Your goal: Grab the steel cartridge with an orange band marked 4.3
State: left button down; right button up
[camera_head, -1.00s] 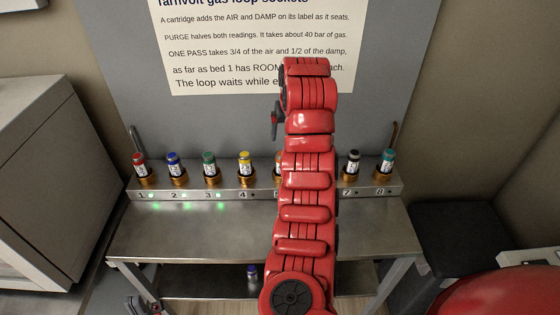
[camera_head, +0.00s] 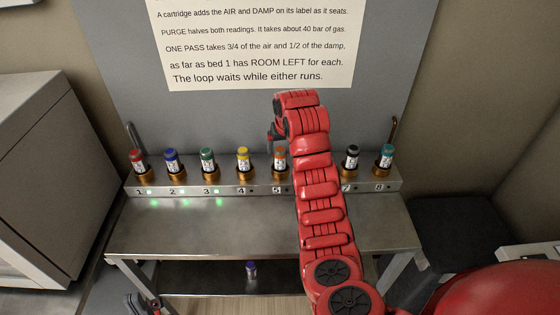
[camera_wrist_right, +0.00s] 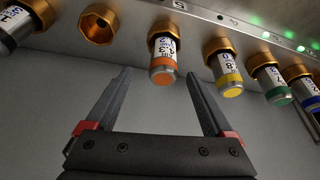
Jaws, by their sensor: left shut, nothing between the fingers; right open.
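The steel cartridge with an orange band (camera_head: 279,158) stands in the socket marked 5 on the bench rail. In the right wrist view the orange-banded cartridge (camera_wrist_right: 163,60) hangs from its brass socket, with a label that seems to read 4.3. My right gripper (camera_wrist_right: 159,73) is open, its two fingers spread to either side of the orange end, with nothing held. In the head view my right gripper (camera_head: 271,138) is just above and left of this cartridge, partly hidden by its arm. My left gripper (camera_head: 137,303) is shut and empty at the lower left.
Yellow (camera_head: 243,158), green (camera_head: 207,158), blue and red cartridges stand left of it; black (camera_head: 351,156) and teal ones stand right. An empty brass socket (camera_wrist_right: 97,25) is beside it. Another cartridge (camera_head: 251,268) stands on the lower shelf. The bench top (camera_head: 200,228) is clear.

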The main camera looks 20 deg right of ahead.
aim_at(280, 150)
jog(key=shift+w+f+p, duration=0.15)
jog(key=shift+f+p, duration=0.05)
jog(key=shift+p, duration=0.15)
jog(key=p+x, duration=0.1)
jog(key=x, duration=0.1)
jog(key=p+x, duration=0.1)
jog(key=shift+w+a+f+p, duration=0.25)
jog(key=shift+w+p, duration=0.15)
jog(key=shift+w, duration=0.1)
jog(key=shift+w+f, duration=0.2)
jog(key=shift+f, duration=0.35)
grip_shut()
